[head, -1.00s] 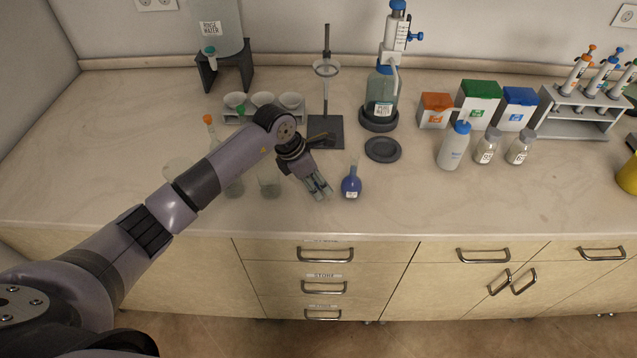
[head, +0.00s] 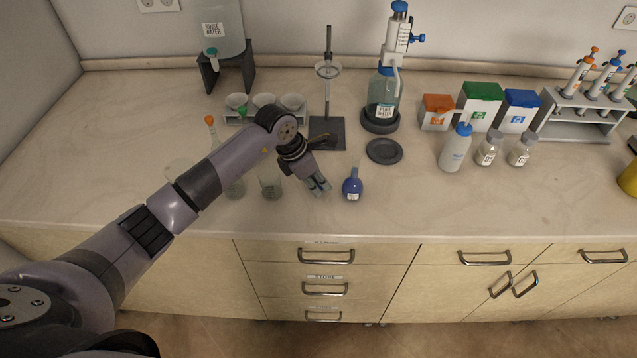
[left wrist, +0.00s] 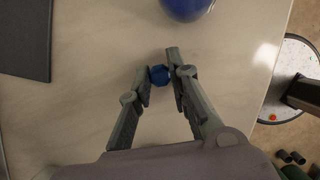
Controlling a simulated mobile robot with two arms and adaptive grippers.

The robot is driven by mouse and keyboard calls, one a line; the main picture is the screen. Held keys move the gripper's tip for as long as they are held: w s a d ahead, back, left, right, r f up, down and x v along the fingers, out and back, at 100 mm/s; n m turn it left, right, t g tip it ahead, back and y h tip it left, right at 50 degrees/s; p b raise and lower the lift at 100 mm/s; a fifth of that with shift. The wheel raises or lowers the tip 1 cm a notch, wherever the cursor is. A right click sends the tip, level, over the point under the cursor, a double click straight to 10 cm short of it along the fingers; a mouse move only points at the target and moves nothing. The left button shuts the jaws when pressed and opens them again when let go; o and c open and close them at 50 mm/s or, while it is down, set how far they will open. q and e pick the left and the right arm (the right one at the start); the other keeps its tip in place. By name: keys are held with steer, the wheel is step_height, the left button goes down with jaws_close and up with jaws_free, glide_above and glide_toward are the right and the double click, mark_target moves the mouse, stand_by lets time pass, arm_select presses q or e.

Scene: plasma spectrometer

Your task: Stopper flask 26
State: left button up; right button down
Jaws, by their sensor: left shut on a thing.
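The blue-filled flask (head: 352,188) stands upright on the counter, with a small label too small to read and a clear narrow neck. Its round blue body also shows at the top edge of the left wrist view (left wrist: 187,6). My left gripper (head: 320,187) is just left of the flask and apart from it, low over the counter. In the left wrist view its fingers (left wrist: 164,76) are shut on a small blue stopper (left wrist: 158,75). My right gripper is out of view.
A stand with a ring (head: 327,130) and a dark round pad (head: 384,151) are behind. A wash bottle (head: 455,148) stands to the right. The counter right of the blue flask is clear.

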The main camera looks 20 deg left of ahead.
mark_target(318, 184)
arm_select(q)
step_height(318, 184, up, 20)
steer(key=b, duration=0.4)
steer(key=shift+f, duration=0.1)
